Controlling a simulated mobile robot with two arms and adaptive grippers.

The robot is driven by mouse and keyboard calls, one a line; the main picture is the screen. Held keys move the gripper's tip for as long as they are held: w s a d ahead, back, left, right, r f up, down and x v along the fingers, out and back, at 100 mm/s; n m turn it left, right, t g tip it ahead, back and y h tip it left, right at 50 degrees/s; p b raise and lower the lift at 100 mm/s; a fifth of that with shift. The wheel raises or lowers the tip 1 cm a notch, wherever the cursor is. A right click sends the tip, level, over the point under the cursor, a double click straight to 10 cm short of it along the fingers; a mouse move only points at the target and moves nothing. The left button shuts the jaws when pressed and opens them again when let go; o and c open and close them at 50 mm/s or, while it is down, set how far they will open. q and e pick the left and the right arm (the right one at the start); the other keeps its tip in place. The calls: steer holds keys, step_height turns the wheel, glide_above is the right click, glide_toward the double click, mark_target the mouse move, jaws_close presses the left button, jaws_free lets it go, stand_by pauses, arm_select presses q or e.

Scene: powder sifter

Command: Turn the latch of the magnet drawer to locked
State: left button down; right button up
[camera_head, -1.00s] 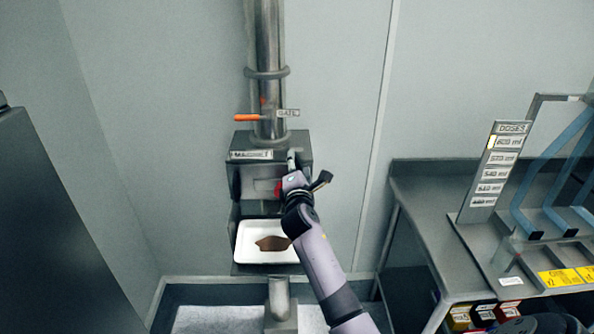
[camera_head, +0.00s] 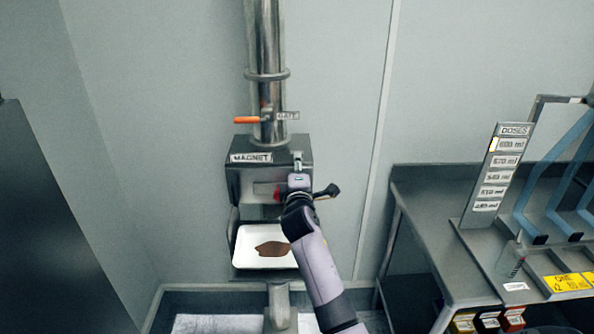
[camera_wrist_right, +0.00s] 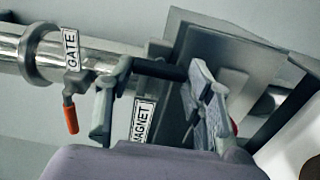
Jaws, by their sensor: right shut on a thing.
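The magnet drawer (camera_head: 248,181) is a grey metal box labelled MAGNET, on the pipe column against the wall. My right gripper (camera_head: 297,160) is at the right side of its front, covering part of it. In the right wrist view, a dark bar (camera_wrist_right: 160,68) spans between the two fingers of my right gripper (camera_wrist_right: 158,85), beside the MAGNET label. It appears to be the latch, and the gripper is shut on it. Its exact angle is hard to tell. A red part (camera_head: 265,190) shows on the drawer front, left of the gripper. My left gripper is not in view.
An orange gate handle (camera_head: 246,120) sticks out left above the drawer. A white tray (camera_head: 240,256) with brown powder (camera_head: 272,248) sits below it. A metal bench (camera_head: 430,185) with a DOSES rack stands at the right. The wall beside the pipe is clear.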

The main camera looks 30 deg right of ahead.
steer(key=shift+f, duration=0.1)
steer(key=o, duration=1.2)
steer(key=shift+c, duration=0.2)
steer(key=shift+s, duration=0.1)
steer(key=v, duration=1.2)
steer(key=shift+d, duration=0.1)
